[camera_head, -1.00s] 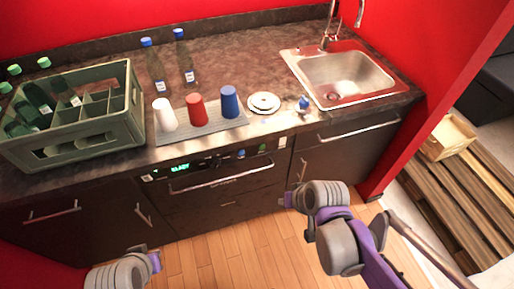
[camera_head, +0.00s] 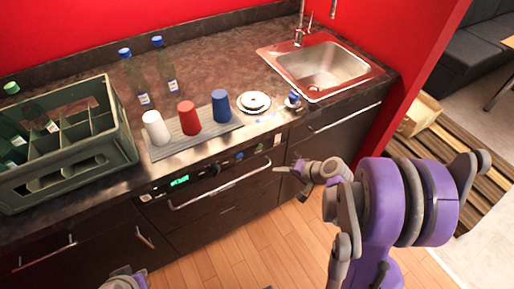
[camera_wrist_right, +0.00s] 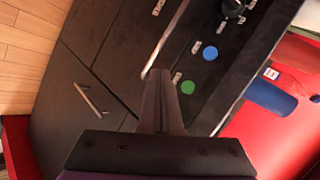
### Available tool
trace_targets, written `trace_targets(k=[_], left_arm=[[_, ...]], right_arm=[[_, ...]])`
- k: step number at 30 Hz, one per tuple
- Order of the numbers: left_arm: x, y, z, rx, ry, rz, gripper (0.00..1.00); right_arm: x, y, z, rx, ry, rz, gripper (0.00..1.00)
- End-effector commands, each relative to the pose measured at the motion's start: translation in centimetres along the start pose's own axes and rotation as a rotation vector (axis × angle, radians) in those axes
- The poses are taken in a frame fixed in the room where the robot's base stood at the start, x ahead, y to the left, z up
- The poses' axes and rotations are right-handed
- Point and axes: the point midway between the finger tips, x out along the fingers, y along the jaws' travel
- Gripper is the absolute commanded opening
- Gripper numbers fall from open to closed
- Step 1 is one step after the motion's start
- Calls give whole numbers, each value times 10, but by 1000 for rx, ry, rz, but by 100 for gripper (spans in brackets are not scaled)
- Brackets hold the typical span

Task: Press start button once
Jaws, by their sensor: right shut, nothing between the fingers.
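The dishwasher's control panel (camera_head: 200,172) runs under the counter edge, with a lit green display (camera_head: 180,181) and a dark knob (camera_head: 213,169). A blue button (camera_head: 239,156) and a green button (camera_head: 259,148) sit to the right of the knob. In the right wrist view the blue button (camera_wrist_right: 210,53) and green button (camera_wrist_right: 187,87) show clearly; their labels are too small to read. My right gripper (camera_head: 279,169) is shut and empty, in front of the panel's right end. In the wrist view its fingertips (camera_wrist_right: 159,76) appear just beside the green button; contact cannot be told.
The dishwasher's bar handle (camera_head: 220,184) sticks out below the panel. A green crate with bottles (camera_head: 68,183), three cups on a grey mat (camera_head: 165,148), stacked plates (camera_head: 254,102) and a sink (camera_head: 325,66) are on the counter. The floor in front is clear.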

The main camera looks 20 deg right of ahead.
Motion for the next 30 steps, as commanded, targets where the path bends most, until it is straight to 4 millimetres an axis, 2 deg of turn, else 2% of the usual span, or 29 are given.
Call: trace_targets(k=[11, 23, 30], left_arm=[[-2, 0, -2, 0, 1, 0, 0], [-14, 0, -12, 0, 9, 0, 0], [-12, 0, -11, 0, 8, 0, 0]], right_arm=[[5, -4, -4, -3, -2, 1, 0], [42, -33, -31, -4, -1, 1, 0], [58, -42, -42, -2, -1, 2, 0]])
